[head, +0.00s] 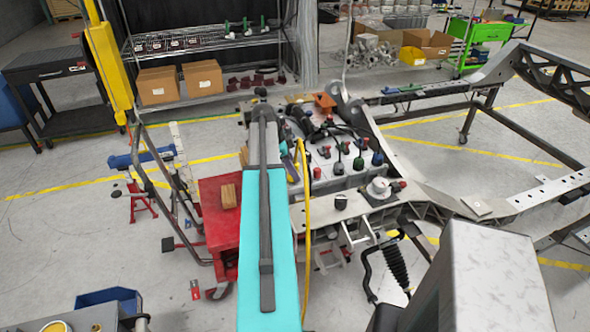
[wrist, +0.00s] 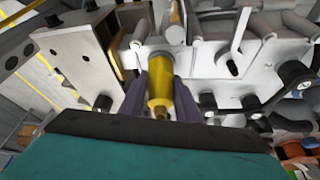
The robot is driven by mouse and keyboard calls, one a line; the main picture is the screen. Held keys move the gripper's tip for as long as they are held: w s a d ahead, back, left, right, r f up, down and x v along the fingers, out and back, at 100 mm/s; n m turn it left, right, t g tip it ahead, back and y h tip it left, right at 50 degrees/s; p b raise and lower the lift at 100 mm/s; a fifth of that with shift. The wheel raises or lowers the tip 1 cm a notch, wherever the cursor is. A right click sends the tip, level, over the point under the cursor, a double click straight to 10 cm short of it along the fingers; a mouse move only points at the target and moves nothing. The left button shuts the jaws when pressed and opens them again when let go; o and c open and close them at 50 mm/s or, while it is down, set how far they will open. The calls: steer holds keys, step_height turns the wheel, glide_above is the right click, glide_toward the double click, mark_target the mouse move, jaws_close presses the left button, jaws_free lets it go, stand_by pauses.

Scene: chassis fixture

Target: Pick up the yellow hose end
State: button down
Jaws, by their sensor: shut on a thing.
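The yellow hose end (wrist: 160,88) is a short yellow cylinder with a brownish tip. In the wrist view it sits between the two dark purple-grey fingers of my gripper (wrist: 161,98), which are shut on it. In the head view the yellow hose (head: 304,200) hangs as a thin line along the right side of my teal arm. My arm hides most of the gripper there, so I cannot make out the hose end clearly.
A metal chassis plate with knobs and fittings (head: 345,205) lies right of my arm. A red cart (head: 217,205) stands to the left. Beyond are a wire shelf with cardboard boxes (head: 203,77) and a green cart (head: 480,35). Grey fixture parts (wrist: 220,75) crowd close behind the gripper.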

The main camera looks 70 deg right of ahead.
mark_target(294, 163)
steer(key=shift+r, duration=0.1)
stand_by(0.3)
steer(key=shift+r+b, duration=1)
steer(key=shift+r, duration=0.55)
steer(key=w+a+r+b, duration=0.1)
steer(key=w+a+b, duration=0.3)
steer(key=a, duration=1)
steer(key=w, duration=0.3)
steer(key=shift+w+a+r+b, duration=0.15)
steer(key=shift+r+b, duration=0.15)
steer(key=shift+r, duration=0.05)
steer(key=shift+w, duration=0.1)
